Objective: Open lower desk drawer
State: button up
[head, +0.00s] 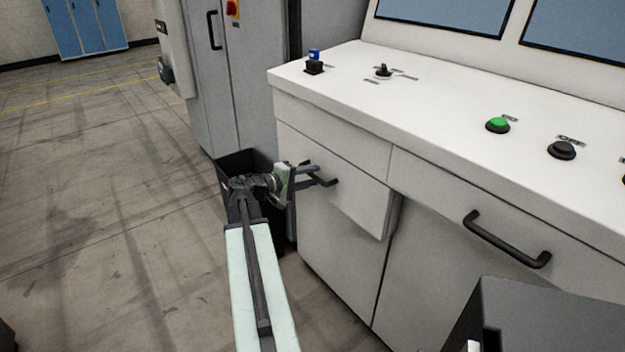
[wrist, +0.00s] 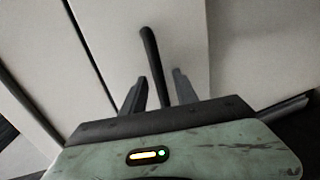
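The white desk (head: 440,120) has a drawer (head: 345,205) at its left end, with a black bar handle (head: 327,183). This drawer's front appears to stand out from the cabinet, with a shadow at its right edge. My gripper (head: 309,174) is at this handle. In the wrist view the handle (wrist: 150,50) passes between the two dark fingers of my gripper (wrist: 159,90). The fingers are apart, with gaps showing on both sides of the handle. The inside of the drawer is not visible.
A second handle (head: 505,240) is on the drawer front to the right. A black bin (head: 237,168) stands beside the desk, behind my gripper. A grey cabinet (head: 240,75) is beyond it. The concrete floor (head: 100,200) to the left is clear.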

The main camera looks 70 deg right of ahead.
jog(key=shift+s+d+f, duration=0.1)
jog(key=shift+s+d, duration=0.2)
jog(key=shift+d, duration=0.2)
grip_shut()
dwell(1.1)
